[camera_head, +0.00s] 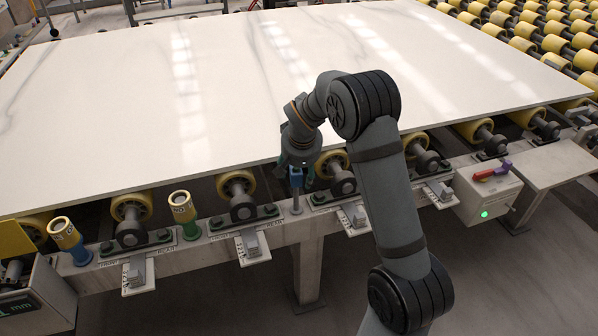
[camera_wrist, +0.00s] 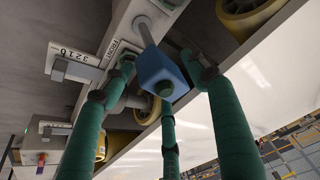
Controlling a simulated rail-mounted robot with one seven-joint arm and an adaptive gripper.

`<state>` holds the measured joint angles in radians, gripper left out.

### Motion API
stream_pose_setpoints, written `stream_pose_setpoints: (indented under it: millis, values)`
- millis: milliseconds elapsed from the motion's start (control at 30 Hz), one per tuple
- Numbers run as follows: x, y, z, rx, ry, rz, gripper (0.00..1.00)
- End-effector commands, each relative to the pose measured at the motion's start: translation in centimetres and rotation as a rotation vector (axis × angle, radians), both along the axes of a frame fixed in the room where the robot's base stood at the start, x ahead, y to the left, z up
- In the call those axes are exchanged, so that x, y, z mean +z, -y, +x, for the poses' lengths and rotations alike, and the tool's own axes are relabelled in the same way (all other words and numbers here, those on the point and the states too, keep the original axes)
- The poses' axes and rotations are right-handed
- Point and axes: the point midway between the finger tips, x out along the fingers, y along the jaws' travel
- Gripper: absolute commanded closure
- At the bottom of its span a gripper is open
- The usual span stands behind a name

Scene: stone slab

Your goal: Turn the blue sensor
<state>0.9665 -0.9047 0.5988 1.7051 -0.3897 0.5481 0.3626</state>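The blue sensor (camera_head: 297,179) is a small blue block on a thin grey post at the front rail of the conveyor. In the wrist view the blue sensor (camera_wrist: 161,72) is tilted, with a dark green round part on its near end. My gripper (camera_head: 298,172) is at the sensor, just off the slab's front edge, and partly hides it in the head view. In the wrist view my gripper (camera_wrist: 162,75) has its green fingers spread around the block. A gap shows on the left; I cannot tell whether the right or lower finger touches it.
The large white slab (camera_head: 200,90) lies close behind on yellow rollers (camera_head: 130,206). Yellow-topped cylinders, one blue (camera_head: 69,240) and one green (camera_head: 185,214), stand left along the rail. A grey box (camera_head: 487,192) with a red-purple handle and green light is at right.

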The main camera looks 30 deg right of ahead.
Motion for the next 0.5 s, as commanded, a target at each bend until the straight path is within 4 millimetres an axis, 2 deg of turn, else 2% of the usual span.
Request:
stream_pose_setpoints:
  millis: [500]
  values:
    - [0.02,-0.01,0.0,0.0,0.0,0.0,0.73]
